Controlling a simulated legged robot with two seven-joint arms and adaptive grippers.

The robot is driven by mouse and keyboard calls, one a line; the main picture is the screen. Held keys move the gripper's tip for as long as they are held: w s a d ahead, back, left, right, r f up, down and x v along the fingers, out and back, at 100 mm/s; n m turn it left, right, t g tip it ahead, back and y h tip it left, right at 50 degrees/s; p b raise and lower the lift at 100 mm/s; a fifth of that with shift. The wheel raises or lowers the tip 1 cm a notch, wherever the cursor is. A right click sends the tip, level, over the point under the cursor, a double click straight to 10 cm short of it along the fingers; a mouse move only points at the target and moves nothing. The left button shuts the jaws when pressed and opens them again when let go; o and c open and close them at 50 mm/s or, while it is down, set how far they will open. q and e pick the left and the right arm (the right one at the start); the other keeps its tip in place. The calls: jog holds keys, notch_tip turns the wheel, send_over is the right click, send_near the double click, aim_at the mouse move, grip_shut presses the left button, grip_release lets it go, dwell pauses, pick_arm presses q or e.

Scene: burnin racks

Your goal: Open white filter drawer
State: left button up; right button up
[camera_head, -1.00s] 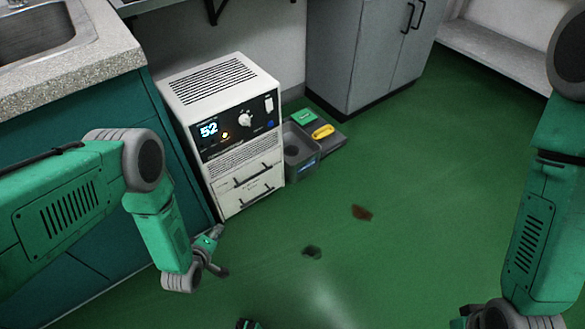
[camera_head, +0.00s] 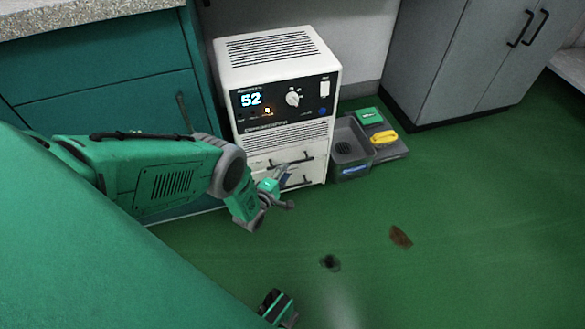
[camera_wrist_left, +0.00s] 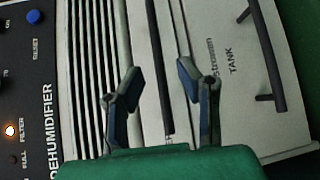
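The white filter drawer (camera_head: 260,161) is the upper drawer on the front of a white dehumidifier (camera_head: 277,70). Its dark bar handle (camera_head: 296,161) lies above a second handle on the lower drawer. My left gripper (camera_head: 288,188) is just in front of the drawers and partly hides them. In the left wrist view, the left gripper (camera_wrist_left: 158,88) is open. Its two fingers stand on either side of the upper handle (camera_wrist_left: 157,60), with a gap to it on both sides. Contact is not visible.
The lower drawer, marked TANK (camera_wrist_left: 225,60), has its own handle (camera_wrist_left: 265,50). A grey bin (camera_head: 350,150) and a tray with a yellow item (camera_head: 384,137) stand to the right. Teal cabinets (camera_head: 95,90) are at left. The green floor in front is mostly clear, with dark stains (camera_head: 400,237).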

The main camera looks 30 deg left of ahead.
aim_at(291, 163)
pick_arm(q)
jog(key=w, duration=0.1)
jog(key=w+b, duration=0.1)
jog(key=w, duration=0.1)
jog(key=w+b, duration=0.1)
jog(key=w, duration=0.1)
jog(key=shift+a+f, duration=0.25)
jog(key=shift+f, duration=0.15)
jog(key=shift+d, duration=0.1)
grip_shut()
